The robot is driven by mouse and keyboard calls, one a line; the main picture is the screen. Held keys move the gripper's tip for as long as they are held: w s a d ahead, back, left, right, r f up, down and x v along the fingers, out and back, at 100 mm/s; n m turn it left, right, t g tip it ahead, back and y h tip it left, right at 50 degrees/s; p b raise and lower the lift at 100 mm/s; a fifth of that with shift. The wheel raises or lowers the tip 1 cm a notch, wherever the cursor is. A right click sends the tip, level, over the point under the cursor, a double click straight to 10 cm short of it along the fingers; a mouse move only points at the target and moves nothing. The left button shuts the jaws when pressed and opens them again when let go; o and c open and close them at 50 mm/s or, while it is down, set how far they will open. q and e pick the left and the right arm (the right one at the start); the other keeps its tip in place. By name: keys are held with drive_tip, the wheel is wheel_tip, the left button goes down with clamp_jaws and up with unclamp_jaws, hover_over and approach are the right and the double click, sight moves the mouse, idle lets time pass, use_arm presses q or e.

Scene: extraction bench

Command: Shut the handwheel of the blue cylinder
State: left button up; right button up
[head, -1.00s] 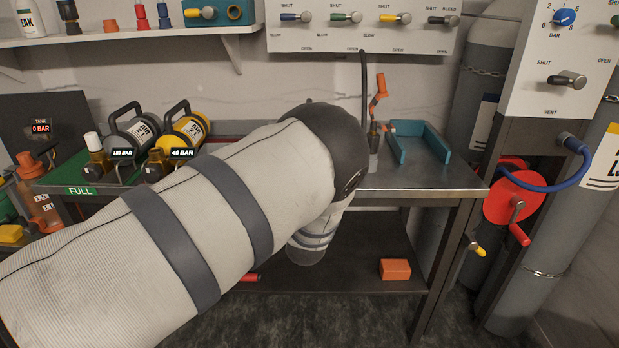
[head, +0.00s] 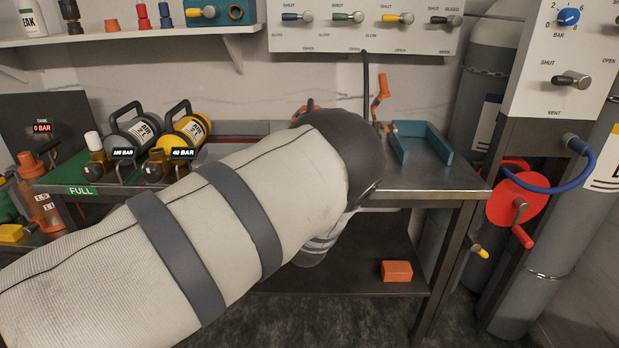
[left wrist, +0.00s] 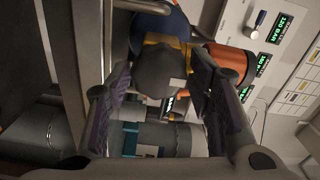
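In the left wrist view a dark blue rounded body (left wrist: 150,30), which looks like the blue cylinder, shows at the top with a yellow-orange band. A grey knob (left wrist: 158,74), apparently its handwheel, sits in front of it. My left gripper (left wrist: 158,82) is open, with one dark ridged finger on each side of the knob. I cannot tell whether either finger touches it. In the head view my left arm crosses the bench and hides the left gripper and the blue cylinder. My right gripper is in neither view.
A grey cylinder (head: 140,130) and a yellow cylinder (head: 186,130) lie at the bench's left. A teal tray (head: 420,146) stands at the right, with an orange-handled tool (head: 381,86) beside it. An orange block (head: 397,270) lies on the lower shelf. A red crank wheel (head: 512,200) is further right.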

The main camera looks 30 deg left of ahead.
use_arm(q)
drive_tip(key=shift+s, duration=0.1)
drive_tip(key=v, duration=1.2)
drive_tip(key=s+f+n+g+h, duration=0.5)
drive_tip(key=s+f+g, duration=0.5)
drive_tip(key=s+f, duration=1)
drive_tip(key=s+d+f+n+g+h, duration=0.2)
drive_tip(key=s+d+g, duration=0.1)
drive_tip(key=s, duration=0.8)
drive_tip(key=s+d+f+n+g+h, duration=0.2)
drive_tip(key=s+d+n+g, duration=0.1)
drive_tip(key=s, duration=0.8)
drive_tip(key=shift+s+d+g+p, duration=0.35)
drive_tip(key=shift+d+g, duration=0.4)
drive_tip(key=shift+g, duration=0.25)
